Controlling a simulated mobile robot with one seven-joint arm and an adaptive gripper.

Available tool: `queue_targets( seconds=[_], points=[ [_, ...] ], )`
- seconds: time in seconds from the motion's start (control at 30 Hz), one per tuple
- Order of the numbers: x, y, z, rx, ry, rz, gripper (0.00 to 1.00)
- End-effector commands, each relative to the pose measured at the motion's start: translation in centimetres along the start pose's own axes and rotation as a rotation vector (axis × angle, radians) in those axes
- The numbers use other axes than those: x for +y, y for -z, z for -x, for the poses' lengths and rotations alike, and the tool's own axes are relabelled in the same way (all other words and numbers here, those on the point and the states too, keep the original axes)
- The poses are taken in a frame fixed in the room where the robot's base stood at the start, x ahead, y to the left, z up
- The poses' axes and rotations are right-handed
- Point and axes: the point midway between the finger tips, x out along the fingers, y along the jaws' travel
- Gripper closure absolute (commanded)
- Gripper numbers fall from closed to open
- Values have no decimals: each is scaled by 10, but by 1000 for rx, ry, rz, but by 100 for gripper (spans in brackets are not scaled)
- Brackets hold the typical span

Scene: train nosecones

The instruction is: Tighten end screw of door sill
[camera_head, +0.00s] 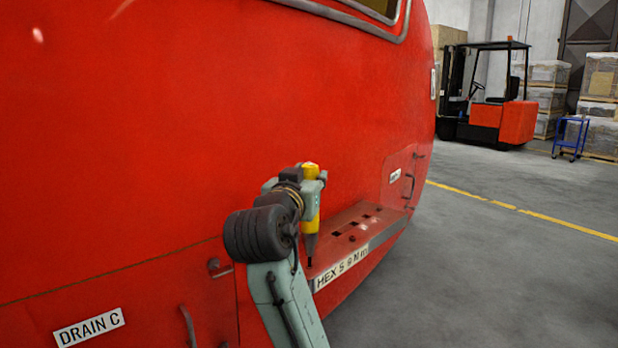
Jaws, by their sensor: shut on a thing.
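My gripper (310,187) is shut on a yellow screwdriver-like tool (311,222) with a dark, narrowing tip. The tool is held upright, tip down, at the near end of the red door sill (352,224). The tip is at or just above the sill's top face; I cannot tell whether it touches a screw. The end screw under the tip is hidden or too small to make out. The sill has several dark slots in its top and a label reading "HEX 5 9 Nm" (341,269) on its front edge.
The red nosecone (130,130) fills the left, with a "DRAIN C" label (89,327) and handles low down. A hatch (397,180) with a handle lies beyond the sill. Open grey floor (480,270) is at right. A forklift (500,110), crates and a blue cart (571,137) stand far back.

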Motion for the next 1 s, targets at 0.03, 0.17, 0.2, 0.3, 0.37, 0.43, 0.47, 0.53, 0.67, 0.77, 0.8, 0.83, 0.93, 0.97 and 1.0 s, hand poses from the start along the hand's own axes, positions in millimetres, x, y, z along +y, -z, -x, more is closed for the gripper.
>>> queue_targets(
  seconds=[0.03,0.17,0.2,0.3,0.37,0.43,0.47,0.53,0.67,0.77,0.8,0.83,0.93,0.97,1.0],
  points=[
    [0,0,0,0,1,0,100],
    [0,-1,0,0,1,1,100],
    [-1,-1,0,0,1,0,100],
    [-1,-1,0,0,2,0,100],
    [0,-2,0,1,1,0,100],
    [0,-2,0,1,1,0,100],
    [0,-2,0,1,1,-1,100],
    [0,-2,0,1,1,-1,100],
    [0,-3,0,0,0,0,100],
    [0,-4,0,-1,1,0,100],
    [0,-4,0,-1,1,0,100],
    [0,-5,0,-1,1,1,100],
    [0,-6,0,-3,0,1,100],
    [0,-6,0,-3,0,1,100],
    [0,-6,0,-4,0,1,100]
  ],
)
